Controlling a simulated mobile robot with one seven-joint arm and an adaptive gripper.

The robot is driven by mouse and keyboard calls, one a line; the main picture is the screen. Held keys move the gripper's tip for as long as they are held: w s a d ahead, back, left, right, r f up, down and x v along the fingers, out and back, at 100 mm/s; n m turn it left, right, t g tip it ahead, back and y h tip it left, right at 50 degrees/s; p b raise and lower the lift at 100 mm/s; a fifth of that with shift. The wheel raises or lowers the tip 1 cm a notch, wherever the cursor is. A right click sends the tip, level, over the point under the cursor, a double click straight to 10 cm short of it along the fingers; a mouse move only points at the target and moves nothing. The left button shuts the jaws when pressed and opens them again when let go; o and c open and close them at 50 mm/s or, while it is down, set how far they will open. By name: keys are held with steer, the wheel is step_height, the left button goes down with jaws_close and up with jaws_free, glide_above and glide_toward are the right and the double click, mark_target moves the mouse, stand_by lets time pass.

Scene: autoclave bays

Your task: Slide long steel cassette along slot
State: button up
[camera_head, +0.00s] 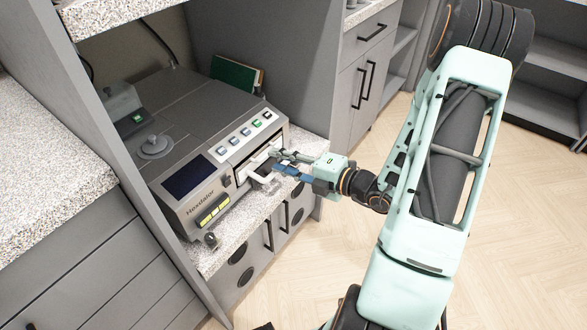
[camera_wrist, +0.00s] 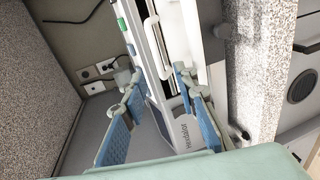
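The grey Hexdalor autoclave (camera_head: 190,130) sits on a speckled counter inside a bay, with a slot in its front face. A pale, light-metal piece (camera_head: 262,176) sticks out a little from this slot; it seems to be the end of the long steel cassette. How far it reaches inside is hidden. My gripper (camera_head: 281,163) is right in front of the slot, its blue-padded fingers close to that piece. In the wrist view my gripper (camera_wrist: 158,82) has its fingers spread apart, with the autoclave front (camera_wrist: 181,128) beyond and between them. I cannot tell whether a finger touches the piece.
Bay walls enclose the autoclave closely on the left and back. A green book-like item (camera_head: 236,73) stands behind it. A small knob (camera_head: 211,239) sits near the counter's front edge. Grey cabinets (camera_head: 366,75) stand to the right, and the wooden floor (camera_head: 520,200) is clear.

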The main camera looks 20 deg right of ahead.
mark_target(264, 156)
steer(key=b+x, duration=0.1)
steer(key=x, duration=0.4)
steer(key=shift+w+a+f, duration=0.1)
steer(key=shift+w+a, duration=0.1)
steer(key=shift+w, duration=0.05)
steer(key=shift+c, duration=0.3)
jaws_close()
steer(key=shift+s, duration=0.1)
steer(key=s+f+p+v, duration=0.1)
steer(key=f+p+v, duration=0.2)
steer(key=v, duration=1.1)
steer(key=f+p+v, duration=0.3)
steer(key=v, duration=1.2)
steer(key=shift+s+p, duration=0.35)
steer(key=shift+s, duration=0.3)
stand_by(1.0)
steer(key=shift+o, duration=0.2)
jaws_free()
